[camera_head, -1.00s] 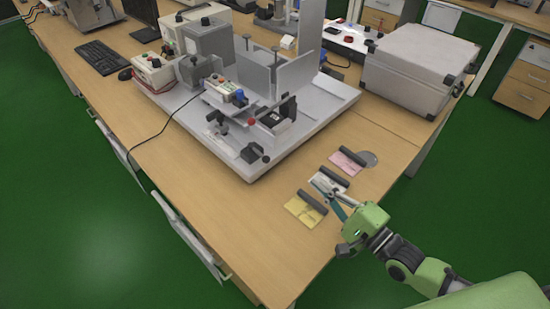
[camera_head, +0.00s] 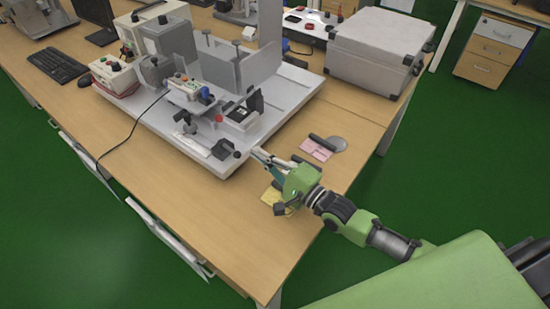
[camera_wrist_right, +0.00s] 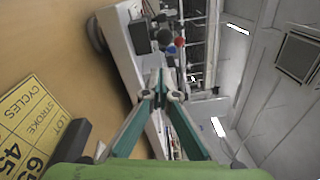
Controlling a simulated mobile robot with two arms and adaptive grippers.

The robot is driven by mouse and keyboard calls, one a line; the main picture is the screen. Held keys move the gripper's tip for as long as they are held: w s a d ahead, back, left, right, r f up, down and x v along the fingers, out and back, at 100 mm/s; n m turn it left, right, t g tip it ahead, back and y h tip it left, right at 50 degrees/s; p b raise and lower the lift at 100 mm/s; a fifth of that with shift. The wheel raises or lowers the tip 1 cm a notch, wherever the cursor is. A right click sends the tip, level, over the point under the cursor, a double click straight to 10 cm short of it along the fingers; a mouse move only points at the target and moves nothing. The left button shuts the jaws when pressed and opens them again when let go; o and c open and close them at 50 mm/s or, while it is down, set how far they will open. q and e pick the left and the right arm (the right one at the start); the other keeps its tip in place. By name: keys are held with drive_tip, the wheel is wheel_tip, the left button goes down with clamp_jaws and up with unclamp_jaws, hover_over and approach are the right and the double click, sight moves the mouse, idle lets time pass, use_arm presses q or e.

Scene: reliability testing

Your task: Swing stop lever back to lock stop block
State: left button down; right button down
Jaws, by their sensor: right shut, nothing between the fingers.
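The test fixture stands on a white base plate (camera_head: 288,92). Near its front corner is a black lever-like part (camera_head: 222,149) with a dark ball knob. Farther back, a red ball knob (camera_head: 219,118) sits beside a black-and-white block (camera_head: 241,116). I cannot tell for sure which part is the stop lever or the stop block. The red knob also shows in the wrist view (camera_wrist_right: 179,41), beyond my fingertips. My right gripper (camera_head: 255,152) is shut and empty, just right of the plate's front corner. Its fingers meet in the wrist view (camera_wrist_right: 160,80). My left gripper is out of view.
A yellow card (camera_head: 271,196) lies partly hidden under my right gripper; a pink card (camera_head: 314,150) lies to its right. A large grey case (camera_head: 380,45) stands behind. A keyboard (camera_head: 57,66) is at the far left. The table's front left is clear.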

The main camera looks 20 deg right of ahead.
drive_tip(key=shift+s+a+r+p, duration=0.15)
drive_tip(key=shift+s+a+r, duration=0.05)
drive_tip(key=shift+a, duration=0.4)
drive_tip(key=shift+s+a+r+p, duration=0.15)
drive_tip(key=shift+s+a+r, duration=0.05)
drive_tip(key=shift+a, duration=0.35)
